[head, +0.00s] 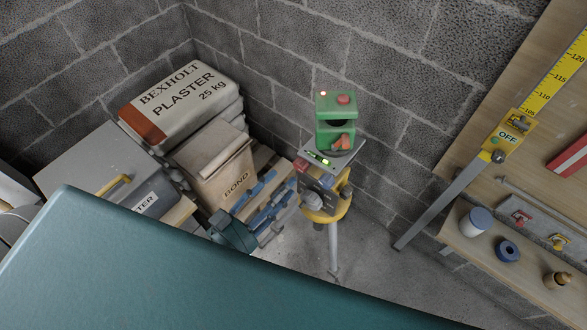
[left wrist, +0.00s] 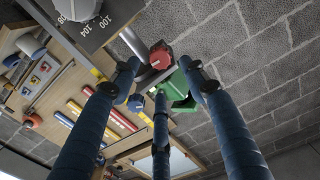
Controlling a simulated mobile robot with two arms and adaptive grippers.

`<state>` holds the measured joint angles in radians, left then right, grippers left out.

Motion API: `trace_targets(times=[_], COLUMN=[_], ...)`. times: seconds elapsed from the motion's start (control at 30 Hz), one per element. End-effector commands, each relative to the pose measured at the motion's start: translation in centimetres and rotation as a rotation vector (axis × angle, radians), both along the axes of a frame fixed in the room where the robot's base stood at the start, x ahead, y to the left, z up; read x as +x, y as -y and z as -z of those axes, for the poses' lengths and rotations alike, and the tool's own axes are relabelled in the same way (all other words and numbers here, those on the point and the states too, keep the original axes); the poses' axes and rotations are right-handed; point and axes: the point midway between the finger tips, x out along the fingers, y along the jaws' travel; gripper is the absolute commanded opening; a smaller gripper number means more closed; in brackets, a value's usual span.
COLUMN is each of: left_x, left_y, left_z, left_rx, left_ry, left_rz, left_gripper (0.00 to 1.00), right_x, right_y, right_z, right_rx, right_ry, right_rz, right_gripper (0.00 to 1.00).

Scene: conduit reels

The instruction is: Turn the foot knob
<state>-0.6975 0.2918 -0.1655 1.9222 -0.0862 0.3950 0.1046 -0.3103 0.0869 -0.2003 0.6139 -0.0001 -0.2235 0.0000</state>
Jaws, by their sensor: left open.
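A green levelling instrument (head: 334,128) stands on a plate with a bubble vial (head: 318,159), on a yellow tripod head (head: 330,211). A red knob (head: 301,165) sits at the plate's left corner, and a grey dial knob (head: 312,200) is on the dark block below. I cannot tell for sure which is the foot knob. My left gripper (head: 270,204) is open and empty, left of the tripod head. In the left wrist view the red knob (left wrist: 160,57) lies ahead between the spread fingers, apparently untouched. The grey knob (left wrist: 77,8) is at top left there.
Block walls close off the back. Floor is clear right of the tripod.

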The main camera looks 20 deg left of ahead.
Motion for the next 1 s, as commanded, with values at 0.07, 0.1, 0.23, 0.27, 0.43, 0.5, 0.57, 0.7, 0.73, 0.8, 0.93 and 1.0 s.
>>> trace_targets(times=[0.07,0.1,0.23,0.27,0.43,0.5,0.57,0.7,0.73,0.8,0.93,1.0], left_x=[1.6,2.2,3.7,4.0,4.7,4.7,4.7,4.7,4.7,4.7,4.7,4.7], left_y=[0.6,0.8,1.4,1.5,1.7,1.7,1.7,1.7,1.7,1.7,1.7,1.7], left_z=[-0.3,-0.2,-0.1,-0.1,0.1,0.1,0.1,0.1,0.1,0.1,0.1,0.1], left_rx=[0.000,0.000,0.000,0.000,0.001,0.001,0.001,0.001,0.001,0.001,0.001,0.000], left_ry=[0.002,0.002,0.000,-0.001,-0.002,-0.002,-0.002,-0.002,-0.002,-0.002,-0.002,-0.002], left_rz=[0.000,0.000,0.000,0.000,0.001,0.001,0.001,0.000,0.000,0.000,0.000,0.001], left_gripper=[0.45,0.45,0.45,0.45,0.45,0.45,0.45,0.39,0.33,0.19,0.00,0.00], right_x=[0.3,0.6,1.6,1.8,2.0,1.9,1.8,1.6,1.5,1.4,1.2,1.2], right_y=[0.1,0.0,-0.1,-0.2,-0.7,-0.9,-1.1,-1.3,-1.3,-1.3,-1.2,-1.0], right_z=[-0.6,-0.7,-1.1,-1.2,-1.3,-1.3,-1.2,-1.2,-1.2,-1.2,-1.2,-1.2], right_rx=[-0.001,0.000,0.002,0.003,0.009,0.012,0.015,0.017,0.017,0.016,0.014,0.012], right_ry=[0.005,0.008,0.024,0.027,0.031,0.029,0.028,0.023,0.022,0.020,0.017,0.018], right_rz=[0.000,0.000,0.000,0.001,0.002,0.003,0.004,0.005,0.005,0.005,0.005,0.004], right_gripper=[0.00,0.00,0.00,0.00,0.00,0.00,0.00,0.00,0.00,0.00,0.00,0.00])
